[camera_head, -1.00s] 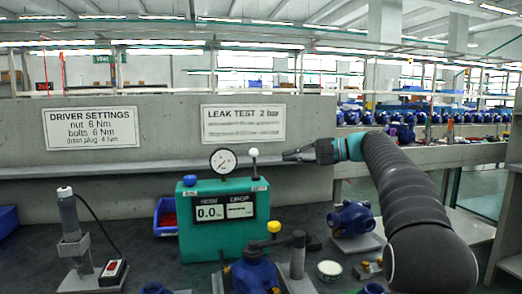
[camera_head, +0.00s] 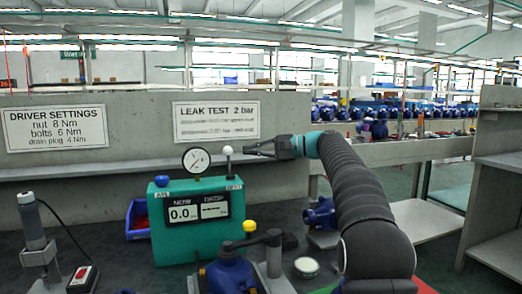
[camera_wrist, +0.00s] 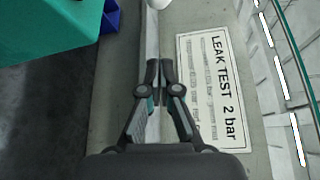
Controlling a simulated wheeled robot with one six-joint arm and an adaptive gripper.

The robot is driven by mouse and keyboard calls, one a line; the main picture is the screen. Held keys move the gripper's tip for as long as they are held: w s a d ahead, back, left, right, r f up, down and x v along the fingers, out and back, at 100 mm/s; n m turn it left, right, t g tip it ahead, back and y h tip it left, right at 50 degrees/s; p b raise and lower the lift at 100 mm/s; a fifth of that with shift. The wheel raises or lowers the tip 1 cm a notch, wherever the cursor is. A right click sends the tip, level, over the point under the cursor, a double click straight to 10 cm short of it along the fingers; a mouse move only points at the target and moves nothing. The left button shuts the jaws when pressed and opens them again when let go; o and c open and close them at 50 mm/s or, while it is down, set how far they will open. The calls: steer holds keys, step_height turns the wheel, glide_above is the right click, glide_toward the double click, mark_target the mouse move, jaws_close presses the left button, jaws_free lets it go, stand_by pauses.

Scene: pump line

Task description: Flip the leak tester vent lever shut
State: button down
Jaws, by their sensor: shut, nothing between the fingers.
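A blue pump with a yellow cap (camera_head: 228,272) and a dark clamp arm (camera_head: 257,241) stand in front of the tester. A blue bin (camera_head: 138,222) is at its left. A driver (camera_head: 32,220) stands at far left. The wall sign (camera_head: 216,121) is behind.

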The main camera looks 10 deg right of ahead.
mark_target(229, 160)
steer(key=shift+s+a+r+b, duration=0.15)
steer(key=shift+s+a, duration=0.25)
steer(key=shift+a, duration=0.4)
steer(key=shift+s+a+f+b, duration=0.1)
steer(key=shift+s+a+b, duration=0.2)
steer(key=shift+a, duration=0.5)
steer(key=shift+s+a+r+b, duration=0.1)
steer(key=shift+s+a, duration=0.35)
steer(key=shift+a, duration=0.35)
